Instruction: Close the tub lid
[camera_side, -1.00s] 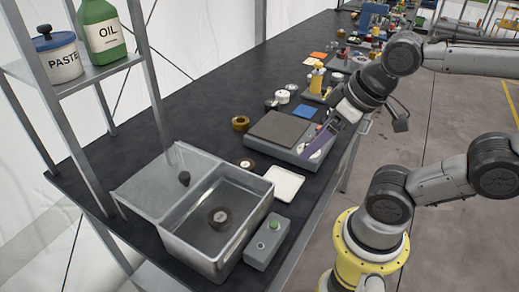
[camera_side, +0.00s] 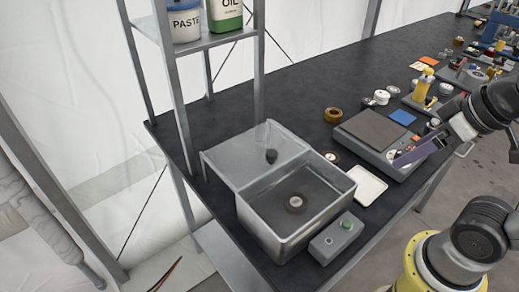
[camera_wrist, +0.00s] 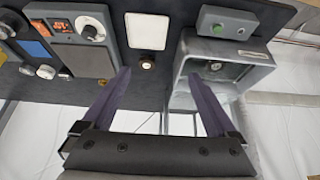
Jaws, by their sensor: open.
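The grey metal tub (camera_side: 262,236) stands near the table's front edge; it also shows at the right of the wrist view (camera_wrist: 262,57). Its see-through lid (camera_side: 232,157) is open, folded out beyond the tub's back-left side, with a dark knob (camera_side: 271,156). In the side view my gripper (camera_side: 412,152) is by the flat grey device, well right of the tub and apart from the lid.
A grey box with a green button (camera_side: 336,238) stands against the tub's front right. A white tray (camera_side: 368,186) and the flat grey device (camera_side: 374,130) lie to the right. A shelf post (camera_side: 259,70) rises behind the lid. The table's back middle is clear.

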